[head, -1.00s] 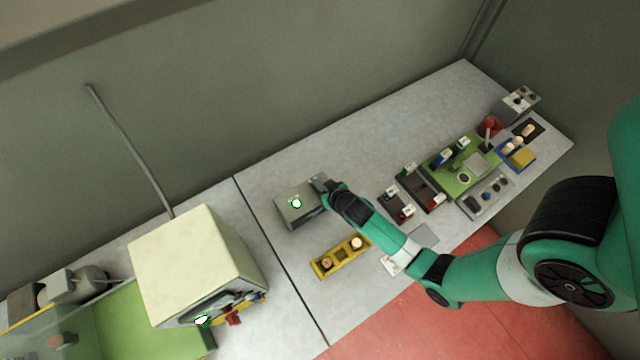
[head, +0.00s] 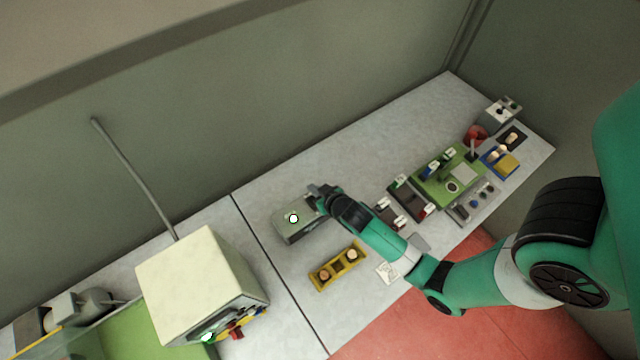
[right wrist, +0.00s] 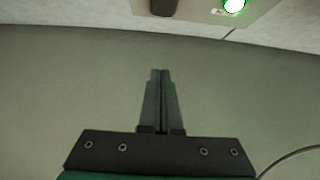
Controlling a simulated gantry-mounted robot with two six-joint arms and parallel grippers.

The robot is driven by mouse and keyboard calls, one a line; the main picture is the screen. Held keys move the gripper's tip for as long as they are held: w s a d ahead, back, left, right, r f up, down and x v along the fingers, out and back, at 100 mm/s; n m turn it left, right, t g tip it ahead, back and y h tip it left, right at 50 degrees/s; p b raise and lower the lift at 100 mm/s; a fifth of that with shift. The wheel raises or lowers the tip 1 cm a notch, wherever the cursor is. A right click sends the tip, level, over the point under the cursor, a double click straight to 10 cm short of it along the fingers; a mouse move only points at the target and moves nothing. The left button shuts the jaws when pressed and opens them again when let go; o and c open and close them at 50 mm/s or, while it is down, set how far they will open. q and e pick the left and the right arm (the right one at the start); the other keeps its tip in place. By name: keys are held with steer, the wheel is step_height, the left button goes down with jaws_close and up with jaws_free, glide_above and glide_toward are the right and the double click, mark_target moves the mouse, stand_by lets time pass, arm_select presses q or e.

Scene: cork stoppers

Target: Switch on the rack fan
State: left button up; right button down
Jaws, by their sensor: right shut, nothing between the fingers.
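A grey box (head: 290,232) with a lit green lamp (head: 293,218) on top stands on the table; I take it for the rack fan's switch box, but its label is unreadable. In the right wrist view, the box (right wrist: 205,10) shows at the top edge with the green lamp (right wrist: 233,5) and a dark switch-like part (right wrist: 164,7). My right gripper (head: 316,190) is at the box's back right corner; I cannot tell whether it touches. In the right wrist view its fingers (right wrist: 160,72) are together and empty. My left gripper is not in view.
A cream cabinet (head: 190,265) with coloured controls stands at left. A yellow tray (head: 340,266) with cork stoppers lies in front of the box. Green and dark panels (head: 440,180) with switches are at right. The back table (head: 370,140) is clear.

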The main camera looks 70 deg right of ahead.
steer(key=s+a+r, duration=0.2)
steer(key=s+r, duration=0.1)
steer(key=r, duration=0.2)
steer(key=shift+p, duration=0.35)
steer(key=shift+r, duration=0.1)
